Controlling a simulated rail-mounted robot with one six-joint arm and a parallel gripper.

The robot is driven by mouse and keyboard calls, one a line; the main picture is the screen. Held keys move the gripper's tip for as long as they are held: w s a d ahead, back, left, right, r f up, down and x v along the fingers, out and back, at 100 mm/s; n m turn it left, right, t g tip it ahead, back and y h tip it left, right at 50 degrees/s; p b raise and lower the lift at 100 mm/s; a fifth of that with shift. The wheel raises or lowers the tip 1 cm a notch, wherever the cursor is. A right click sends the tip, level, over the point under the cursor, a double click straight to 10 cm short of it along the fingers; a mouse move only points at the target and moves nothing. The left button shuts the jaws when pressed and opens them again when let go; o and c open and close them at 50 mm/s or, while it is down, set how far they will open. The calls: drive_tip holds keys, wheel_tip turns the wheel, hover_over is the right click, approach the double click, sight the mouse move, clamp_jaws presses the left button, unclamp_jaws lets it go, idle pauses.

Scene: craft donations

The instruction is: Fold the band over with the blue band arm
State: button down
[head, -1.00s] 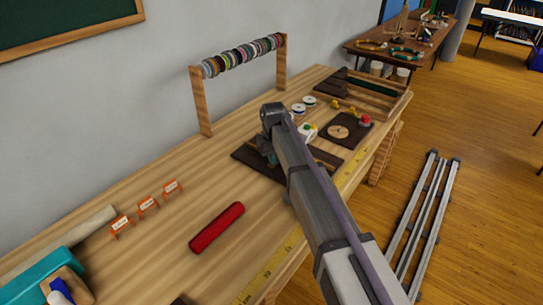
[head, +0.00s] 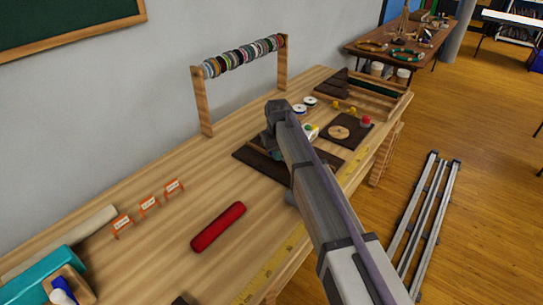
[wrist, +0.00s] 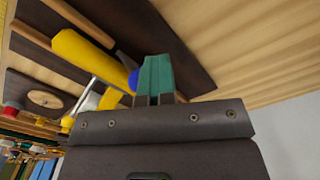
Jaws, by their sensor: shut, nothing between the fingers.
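My gripper (wrist: 155,78) shows in the wrist view as teal fingers, shut and empty. Right beside the fingers is a small blue piece (wrist: 133,79), possibly the end of the blue band arm; I cannot tell whether they touch. A thick yellow cylinder (wrist: 82,52) runs toward the blue piece. The dark board (wrist: 165,42) lies beyond the fingers. In the head view the dark board (head: 252,160) lies mid-bench, and my arm hides much of it and most of the gripper. I cannot make out the band itself.
A second dark board with a round wooden disc (head: 339,132) lies to the right.

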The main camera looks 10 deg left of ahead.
drive_tip(key=shift+w+d+r, duration=0.15)
drive_tip(key=shift+w+d, duration=0.55)
drive_tip(key=shift+w, duration=0.2)
drive_tip(key=shift+w+d+r, duration=0.15)
drive_tip(key=shift+w+d, duration=0.55)
drive_tip(key=shift+w, duration=0.15)
drive_tip(key=w+f, duration=0.1)
drive_tip(key=w+d+f, duration=0.1)
drive_tip(key=w, duration=0.1)
drive_tip(key=shift+w+d, duration=0.15)
drive_tip(key=shift+d, duration=0.05)
drive_tip(key=shift+d+r, duration=0.15)
drive_tip(key=shift+r, duration=0.5)
drive_tip(key=shift+w+d+f, duration=0.1)
drive_tip(key=shift+w+d, duration=0.1)
drive_tip(key=shift+w, duration=0.55)
